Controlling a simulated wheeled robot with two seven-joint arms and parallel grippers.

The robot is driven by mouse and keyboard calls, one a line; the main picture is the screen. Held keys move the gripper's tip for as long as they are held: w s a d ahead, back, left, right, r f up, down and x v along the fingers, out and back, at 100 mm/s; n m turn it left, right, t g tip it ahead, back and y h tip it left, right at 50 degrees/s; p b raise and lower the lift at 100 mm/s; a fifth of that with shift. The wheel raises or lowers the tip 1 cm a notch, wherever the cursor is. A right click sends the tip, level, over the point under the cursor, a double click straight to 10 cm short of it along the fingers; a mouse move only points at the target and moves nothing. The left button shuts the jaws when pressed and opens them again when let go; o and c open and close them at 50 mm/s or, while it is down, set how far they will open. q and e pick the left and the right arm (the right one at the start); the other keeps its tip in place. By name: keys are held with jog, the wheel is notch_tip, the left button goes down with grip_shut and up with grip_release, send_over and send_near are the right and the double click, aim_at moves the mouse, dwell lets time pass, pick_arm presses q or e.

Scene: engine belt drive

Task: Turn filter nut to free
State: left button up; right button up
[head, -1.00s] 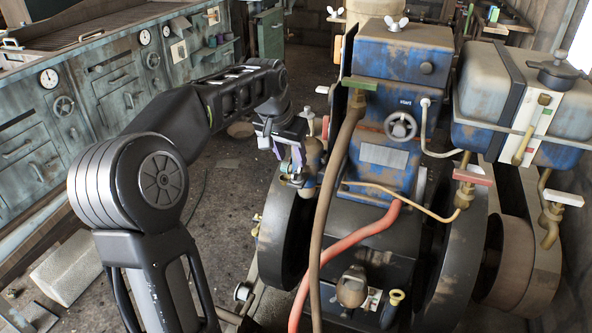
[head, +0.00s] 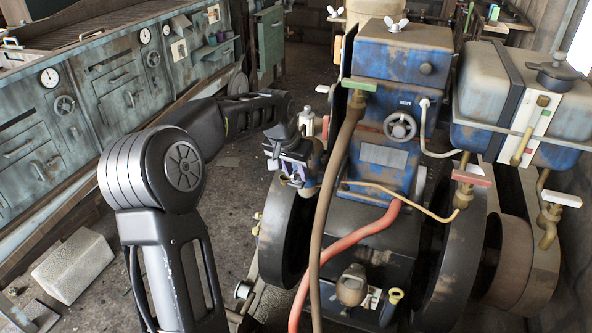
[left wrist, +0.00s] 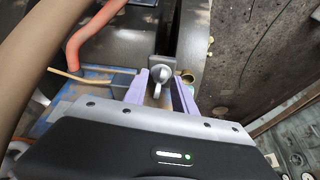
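My left gripper (head: 294,172) is at the left side of the engine, beside a brownish rounded filter body (head: 314,156) that it partly hides. In the left wrist view its two purple fingers (left wrist: 161,86) are apart. A grey nut with a wing-like lobe (left wrist: 158,74) shows between and just beyond the fingertips. It seems to be the filter nut; I cannot tell whether a finger touches it. In the head view the nut is not clear behind the gripper. My right gripper is in neither view.
A brown hose (head: 334,180) and a red hose (head: 350,245) run close to the right of the gripper. A dark flywheel (head: 280,235) stands below it. The blue engine block (head: 388,120) is to the right. Open floor (head: 225,200) lies to the left.

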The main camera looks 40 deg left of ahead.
pick_arm(q)
grip_shut()
jog(key=shift+f+n+b, duration=0.1)
jog(key=shift+n+b, duration=0.3)
jog(key=shift+b, duration=0.05)
jog(key=shift+n+y, duration=0.3)
jog(key=shift+n, duration=0.1)
jog(key=shift+o, duration=1.3)
grip_release()
